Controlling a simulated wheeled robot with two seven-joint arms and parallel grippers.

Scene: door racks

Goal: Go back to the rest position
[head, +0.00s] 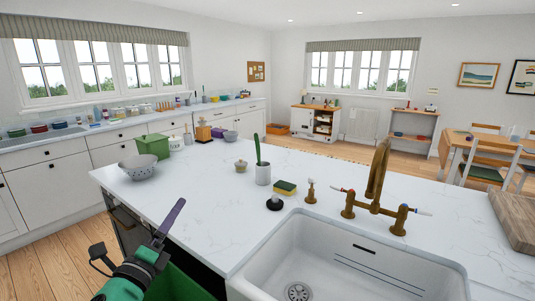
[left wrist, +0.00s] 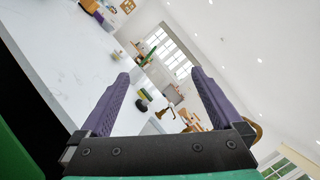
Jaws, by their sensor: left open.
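My left gripper (head: 174,219) is in front of the island's near left edge, with its purple fingers pointing up and away. In the left wrist view the two purple fingers (left wrist: 160,74) stand wide apart with nothing between them. The gripper is open and empty. My right gripper shows in neither view.
The white island worktop (head: 215,195) with a sink (head: 335,265) and brass tap (head: 376,185) lies close ahead. A colander (head: 140,170), green canister (head: 153,145), white pot (head: 263,175) and sponge (head: 286,188) stand on it. Wooden floor (head: 50,260) is free at left.

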